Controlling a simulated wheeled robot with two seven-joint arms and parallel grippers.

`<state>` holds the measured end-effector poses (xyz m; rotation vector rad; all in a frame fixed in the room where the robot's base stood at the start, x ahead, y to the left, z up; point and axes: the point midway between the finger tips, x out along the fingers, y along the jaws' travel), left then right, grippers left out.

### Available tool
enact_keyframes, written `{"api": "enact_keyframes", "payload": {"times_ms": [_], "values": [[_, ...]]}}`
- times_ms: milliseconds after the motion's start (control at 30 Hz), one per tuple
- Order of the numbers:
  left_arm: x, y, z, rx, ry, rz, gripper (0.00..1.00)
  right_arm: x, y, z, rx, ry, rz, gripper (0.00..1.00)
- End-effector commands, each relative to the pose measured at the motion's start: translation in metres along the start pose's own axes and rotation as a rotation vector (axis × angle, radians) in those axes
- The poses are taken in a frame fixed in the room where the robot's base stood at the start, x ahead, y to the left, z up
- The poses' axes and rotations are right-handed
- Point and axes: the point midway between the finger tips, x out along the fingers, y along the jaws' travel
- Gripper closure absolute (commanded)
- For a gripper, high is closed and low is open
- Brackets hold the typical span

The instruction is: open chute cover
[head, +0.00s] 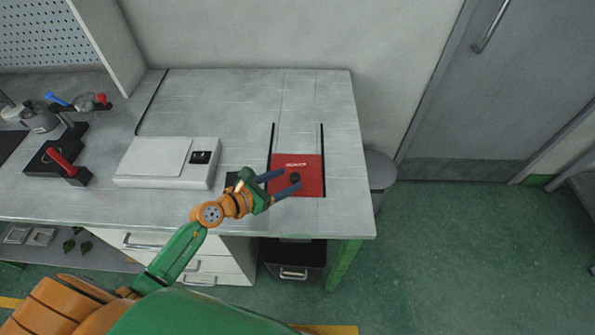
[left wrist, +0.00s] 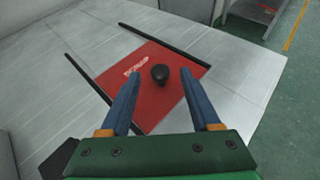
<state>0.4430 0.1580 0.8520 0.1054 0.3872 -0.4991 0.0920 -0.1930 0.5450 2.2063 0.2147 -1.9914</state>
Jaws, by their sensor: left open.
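The chute cover (head: 310,168) is a red plate with white lettering on the table, between two dark rails, in the head view. It also shows in the left wrist view (left wrist: 150,85). Its round black knob (left wrist: 160,73) stands up from the plate; in the head view the knob (head: 295,178) is near the fingertips. My left gripper (head: 286,180) is open, its two blue fingers reaching over the red plate. In the left wrist view the left gripper (left wrist: 160,74) has a finger on each side of the knob, with gaps visible. My right gripper is not in view.
The dark rails (head: 323,140) run back from the cover. A white box-like device (head: 130,172) stands to the left. A grey bin (head: 380,170) stands beyond the table's right edge. The table behind the cover is clear.

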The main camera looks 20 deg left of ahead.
Motion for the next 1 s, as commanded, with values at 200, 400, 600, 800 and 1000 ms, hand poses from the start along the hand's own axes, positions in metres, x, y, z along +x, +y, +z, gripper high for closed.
{"api": "enact_keyframes", "payload": {"times_ms": [200, 400, 600, 800, 1000], "values": [[0.026, -0.001, 0.000, -0.003, -0.003, -0.001, 0.37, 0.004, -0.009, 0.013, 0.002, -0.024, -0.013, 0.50], [0.027, -0.001, 0.001, -0.003, -0.002, -0.001, 0.37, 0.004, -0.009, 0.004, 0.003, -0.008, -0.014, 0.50], [0.027, -0.001, 0.001, -0.004, -0.003, 0.000, 0.85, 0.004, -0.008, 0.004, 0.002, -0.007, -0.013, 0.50], [0.027, -0.001, 0.001, -0.004, -0.003, 0.000, 1.00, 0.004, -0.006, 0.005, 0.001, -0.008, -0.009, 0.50], [0.027, -0.001, 0.001, -0.005, -0.003, 0.000, 1.00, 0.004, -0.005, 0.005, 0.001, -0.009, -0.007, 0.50]]}}
